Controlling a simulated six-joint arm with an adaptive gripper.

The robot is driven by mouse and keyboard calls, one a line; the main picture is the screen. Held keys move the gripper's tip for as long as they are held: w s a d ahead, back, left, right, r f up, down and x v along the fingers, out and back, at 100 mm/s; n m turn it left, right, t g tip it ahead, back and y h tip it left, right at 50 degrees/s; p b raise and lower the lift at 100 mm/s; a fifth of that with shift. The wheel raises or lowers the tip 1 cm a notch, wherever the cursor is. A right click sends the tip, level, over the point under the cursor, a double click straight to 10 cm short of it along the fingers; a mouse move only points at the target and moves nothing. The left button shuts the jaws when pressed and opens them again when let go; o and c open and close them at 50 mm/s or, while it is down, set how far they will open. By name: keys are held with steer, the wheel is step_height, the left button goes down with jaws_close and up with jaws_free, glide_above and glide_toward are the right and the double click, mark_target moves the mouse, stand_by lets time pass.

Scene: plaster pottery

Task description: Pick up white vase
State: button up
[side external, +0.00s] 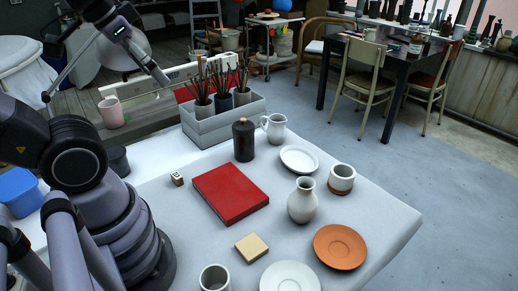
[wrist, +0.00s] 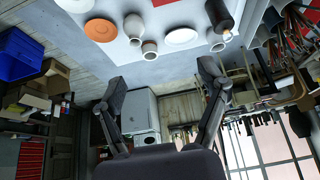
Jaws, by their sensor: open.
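The white vase (side external: 303,204) stands upright on the pale table, with a round body and a narrow neck. In the wrist view the vase (wrist: 133,29) is near the top edge, small and far off. My gripper (wrist: 162,76) is open and empty, its two fingers spread wide, well away from the vase. In the side view I cannot make out the fingers.
A brown-and-white cup (side external: 341,179), an orange plate (side external: 340,247) and a white oval dish (side external: 299,159) surround the vase. A red book (side external: 230,192), a dark bottle (side external: 243,140) and a white pitcher (side external: 274,127) are farther left and back. The right table corner is clear.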

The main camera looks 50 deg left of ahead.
steer(key=shift+w, duration=0.1)
steer(key=w+f+m+t, duration=0.15)
steer(key=w+f, duration=0.25)
steer(key=w, duration=0.4)
steer(key=w+f+m+t+h, duration=0.1)
steer(key=w+f+m, duration=0.2)
steer(key=w+f, duration=0.35)
steer(key=w+f+m+t, duration=0.1)
steer(key=w+f+m, duration=0.15)
steer(key=w, duration=0.75)
steer(key=t+h, duration=0.4)
steer(key=h, duration=0.4)
glide_toward(305, 187)
steer(key=w+f, duration=0.2)
steer(key=w, duration=0.1)
steer(key=shift+w+d+f, duration=0.1)
steer(key=shift+d+f, duration=0.05)
steer(key=shift+d, duration=0.25)
steer(key=x, duration=0.7)
steer(key=shift+w, duration=0.2)
